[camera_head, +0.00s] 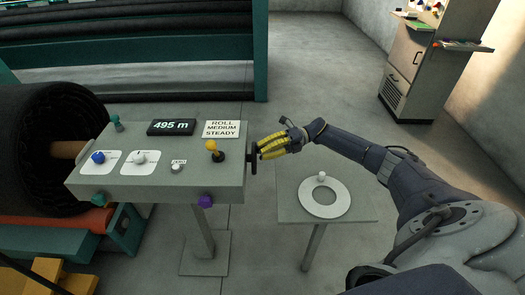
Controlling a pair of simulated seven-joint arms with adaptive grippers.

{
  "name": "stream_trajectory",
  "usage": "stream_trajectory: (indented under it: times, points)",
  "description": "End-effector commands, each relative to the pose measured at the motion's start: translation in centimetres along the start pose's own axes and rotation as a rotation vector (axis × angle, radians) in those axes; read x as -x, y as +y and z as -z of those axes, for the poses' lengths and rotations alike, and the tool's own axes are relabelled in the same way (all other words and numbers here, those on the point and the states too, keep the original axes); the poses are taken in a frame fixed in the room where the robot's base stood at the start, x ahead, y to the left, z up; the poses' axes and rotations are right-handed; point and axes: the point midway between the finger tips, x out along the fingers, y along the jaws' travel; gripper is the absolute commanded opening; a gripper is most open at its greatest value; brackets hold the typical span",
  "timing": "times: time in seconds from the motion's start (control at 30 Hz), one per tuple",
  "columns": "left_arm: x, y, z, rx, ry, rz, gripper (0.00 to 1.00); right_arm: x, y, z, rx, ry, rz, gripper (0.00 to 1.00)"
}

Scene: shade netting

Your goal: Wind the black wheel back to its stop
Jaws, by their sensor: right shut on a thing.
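The black wheel (251,160) is mounted on the right side of the grey control console, seen nearly edge-on. My right gripper (264,147) has yellow fingers and reaches in from the right. Its fingertips are at the wheel's rim and it is shut on the wheel. The fingers hide part of the wheel, and I cannot tell how far it is turned. My left gripper is not in view.
The console (150,185) carries a display (171,127) reading 495 m, a sign (222,129), a yellow-knobbed lever (213,146) and several knobs. A small table (360,208) with a white ring (325,211) stands below my right arm. A black netting roll (35,150) is at left.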

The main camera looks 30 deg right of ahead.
Motion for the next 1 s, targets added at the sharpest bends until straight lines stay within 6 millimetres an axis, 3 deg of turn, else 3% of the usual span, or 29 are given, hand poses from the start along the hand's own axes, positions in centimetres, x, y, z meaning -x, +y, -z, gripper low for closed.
stream_trajectory:
  times: [0.27,0.3,0.4,0.73,1.0]
  points:
    - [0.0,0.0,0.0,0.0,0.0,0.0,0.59,-0.2,0.0,0.1,-0.001,0.004,-0.003,0.0]
    - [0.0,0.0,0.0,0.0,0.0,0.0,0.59,-0.2,0.0,0.1,-0.001,0.004,-0.003,0.2]
    - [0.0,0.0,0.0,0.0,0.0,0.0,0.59,-0.1,0.0,0.1,-0.002,0.003,-0.003,0.28]
    - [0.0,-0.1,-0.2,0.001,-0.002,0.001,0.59,0.5,0.0,0.0,-0.002,0.001,0.001,0.28]
    - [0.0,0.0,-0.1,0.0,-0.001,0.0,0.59,4.6,-0.1,0.0,-0.003,0.0,0.003,0.28]
